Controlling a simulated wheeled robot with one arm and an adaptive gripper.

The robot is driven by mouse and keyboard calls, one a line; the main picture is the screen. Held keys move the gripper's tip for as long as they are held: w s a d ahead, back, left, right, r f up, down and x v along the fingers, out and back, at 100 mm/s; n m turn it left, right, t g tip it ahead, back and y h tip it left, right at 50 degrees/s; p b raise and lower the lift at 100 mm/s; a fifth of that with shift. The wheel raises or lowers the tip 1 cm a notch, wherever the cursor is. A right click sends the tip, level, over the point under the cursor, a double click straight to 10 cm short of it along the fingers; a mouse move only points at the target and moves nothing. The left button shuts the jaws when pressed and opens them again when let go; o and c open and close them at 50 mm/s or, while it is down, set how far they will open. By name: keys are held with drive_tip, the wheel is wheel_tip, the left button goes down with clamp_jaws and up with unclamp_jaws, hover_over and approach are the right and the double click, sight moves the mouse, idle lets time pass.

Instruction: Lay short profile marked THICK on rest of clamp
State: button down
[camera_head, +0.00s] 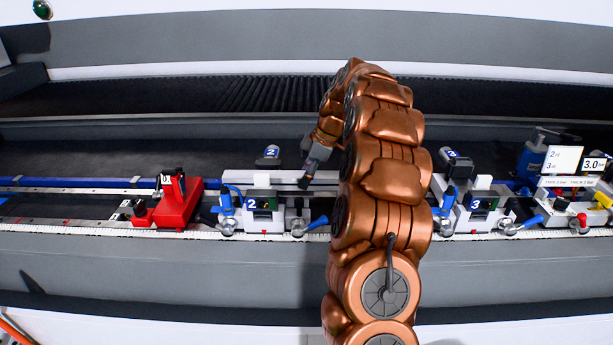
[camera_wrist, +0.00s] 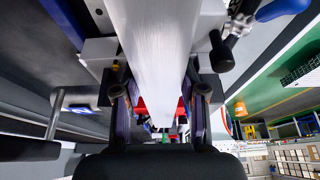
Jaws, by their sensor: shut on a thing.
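A short silver profile (camera_head: 285,175) lies crosswise in the head view, just behind and level with the clamp marked 2 (camera_head: 262,208). My gripper (camera_head: 309,174) is shut on it near the right part of the profile. In the wrist view the profile (camera_wrist: 155,45) runs up between both fingers of my gripper (camera_wrist: 160,98). Light clamp parts (camera_wrist: 98,52) show close beside it there. I cannot tell whether the profile touches the clamp's rest. No THICK mark is readable on it.
A red stop block (camera_head: 178,205) stands left of clamp 2. Blue clamp levers (camera_head: 318,223) stick out in front. My arm hides the middle of the rail.

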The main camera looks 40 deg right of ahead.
drive_tip(key=shift+f+b, duration=0.35)
drive_tip(key=shift+f, duration=0.05)
drive_tip(key=c, duration=0.6)
unclamp_jaws()
drive_tip(key=shift+v, duration=5.95)
drive_tip(key=shift+d, duration=0.1)
